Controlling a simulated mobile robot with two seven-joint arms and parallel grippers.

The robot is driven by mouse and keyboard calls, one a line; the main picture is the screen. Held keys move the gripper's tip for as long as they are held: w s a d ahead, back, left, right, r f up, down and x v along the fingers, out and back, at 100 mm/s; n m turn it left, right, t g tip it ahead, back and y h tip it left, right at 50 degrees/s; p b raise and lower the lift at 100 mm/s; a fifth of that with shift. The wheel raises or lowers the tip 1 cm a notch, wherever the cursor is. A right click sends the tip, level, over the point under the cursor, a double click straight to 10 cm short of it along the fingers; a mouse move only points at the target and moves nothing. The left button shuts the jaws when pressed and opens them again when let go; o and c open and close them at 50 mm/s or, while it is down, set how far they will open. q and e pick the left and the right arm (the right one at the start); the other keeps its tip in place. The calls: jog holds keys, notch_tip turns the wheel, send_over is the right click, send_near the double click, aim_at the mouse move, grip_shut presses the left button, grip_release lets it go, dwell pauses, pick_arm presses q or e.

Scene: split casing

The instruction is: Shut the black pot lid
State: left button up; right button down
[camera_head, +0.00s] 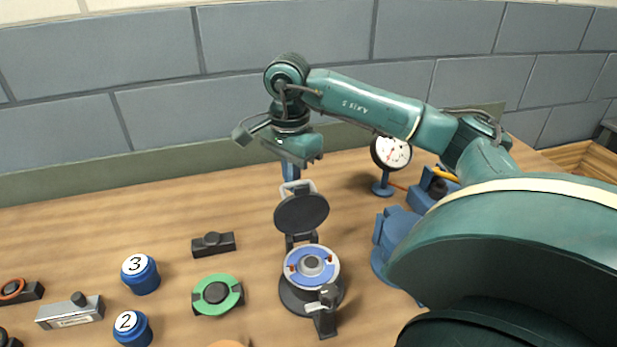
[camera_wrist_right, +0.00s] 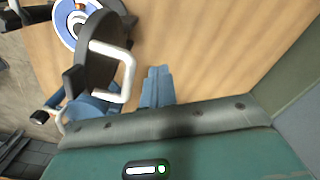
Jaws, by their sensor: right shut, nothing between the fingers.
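The black pot lid (camera_head: 301,213) stands open, tilted up on its hinge at the back of the pot (camera_head: 297,295). The pot's blue inside (camera_head: 300,262) is uncovered. A light grey handle (camera_head: 299,186) sits on the lid's far side. In the right wrist view the lid (camera_wrist_right: 98,55) is seen from behind with its handle (camera_wrist_right: 128,75). My right gripper (camera_head: 290,174) is behind the lid, close to the handle. Its blue fingers (camera_wrist_right: 157,80) are shut and empty, beside the handle with a small gap visible. My left gripper is not in view.
A dial gauge (camera_head: 391,155) on a blue stand is right of the lid. A green ring knob (camera_head: 218,295) and blue buttons (camera_head: 140,275) are left of the pot. A small black switch (camera_head: 213,244) is behind them. The tabletop at back left is clear.

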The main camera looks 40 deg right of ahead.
aim_at(302, 195)
dwell(0.6)
